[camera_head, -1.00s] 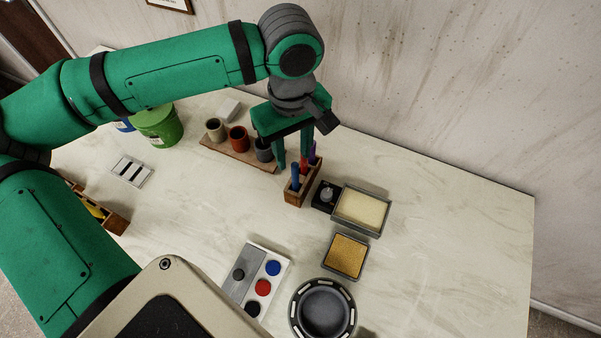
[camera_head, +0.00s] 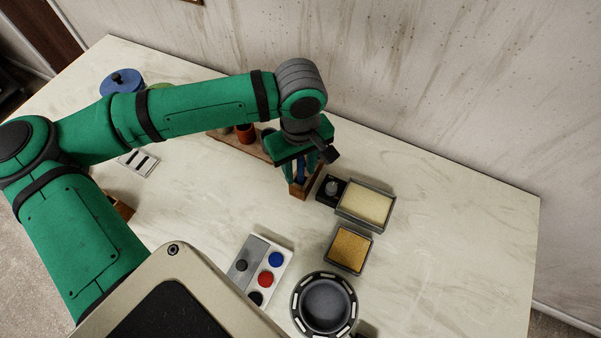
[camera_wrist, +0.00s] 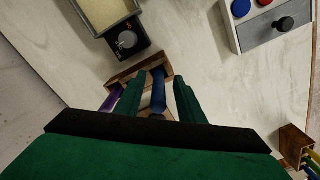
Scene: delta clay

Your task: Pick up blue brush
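The blue brush (camera_wrist: 158,94) stands in a small wooden holder (camera_wrist: 124,77), and its handle lies between my fingers in the wrist view. My gripper (camera_wrist: 158,88) is open around the blue brush, with a gap visible on both sides of it. In the head view my gripper (camera_head: 301,170) is over the holder (camera_head: 302,190), and a bit of the blue brush (camera_head: 300,174) shows between the fingers. A purple brush (camera_wrist: 110,103) is in the same holder, outside my fingers in the wrist view.
A black device with a knob (camera_head: 331,188) sits close beside the holder, next to a cream-filled tray (camera_head: 365,205). A wooden board with cups (camera_head: 245,135) is behind to the left. A paint-coloured button panel (camera_head: 262,265) and a round dark bowl (camera_head: 324,303) stand in front.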

